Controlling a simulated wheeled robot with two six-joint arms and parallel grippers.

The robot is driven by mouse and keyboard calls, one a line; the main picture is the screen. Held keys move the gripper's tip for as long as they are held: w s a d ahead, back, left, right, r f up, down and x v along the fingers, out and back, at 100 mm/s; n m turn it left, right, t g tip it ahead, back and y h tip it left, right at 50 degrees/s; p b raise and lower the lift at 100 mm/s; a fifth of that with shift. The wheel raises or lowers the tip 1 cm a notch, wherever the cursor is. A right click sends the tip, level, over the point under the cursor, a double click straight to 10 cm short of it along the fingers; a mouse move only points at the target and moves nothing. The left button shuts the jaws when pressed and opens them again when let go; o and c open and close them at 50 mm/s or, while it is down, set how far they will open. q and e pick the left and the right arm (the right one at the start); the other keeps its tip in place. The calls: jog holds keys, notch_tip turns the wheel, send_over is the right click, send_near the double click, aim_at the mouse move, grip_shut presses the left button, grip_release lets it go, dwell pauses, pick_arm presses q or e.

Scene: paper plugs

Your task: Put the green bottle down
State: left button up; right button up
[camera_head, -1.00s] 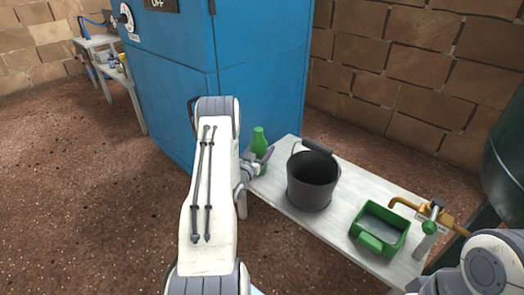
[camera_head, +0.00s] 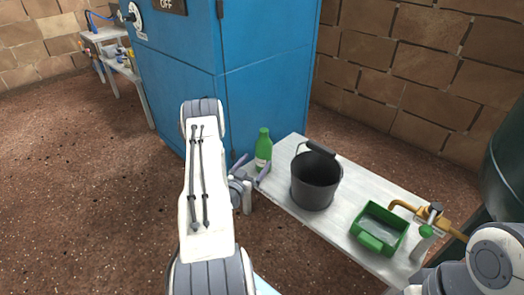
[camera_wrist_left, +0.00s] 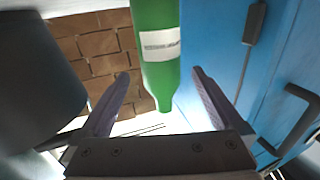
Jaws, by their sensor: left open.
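The green bottle (camera_head: 263,146) stands upright on the left end of the white table (camera_head: 280,203), beside the blue cabinet. Its pale label faces my side. My left gripper (camera_head: 255,169) is open at the table's left end, just in front of the bottle. In the left wrist view, the green bottle (camera_wrist_left: 158,50) appears upside down between the two spread fingers of the left gripper (camera_wrist_left: 161,75), with gaps visible on both sides. Part of my right arm shows at the lower right, but its gripper does not show.
A dark bucket (camera_head: 316,180) stands on the table just right of the bottle. A green tray (camera_head: 378,229) and a brass tap (camera_head: 407,206) are further right. The blue cabinet (camera_head: 265,85) rises close behind the bottle on the left.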

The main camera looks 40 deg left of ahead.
pick_arm(q)
jog(key=shift+v, duration=1.25)
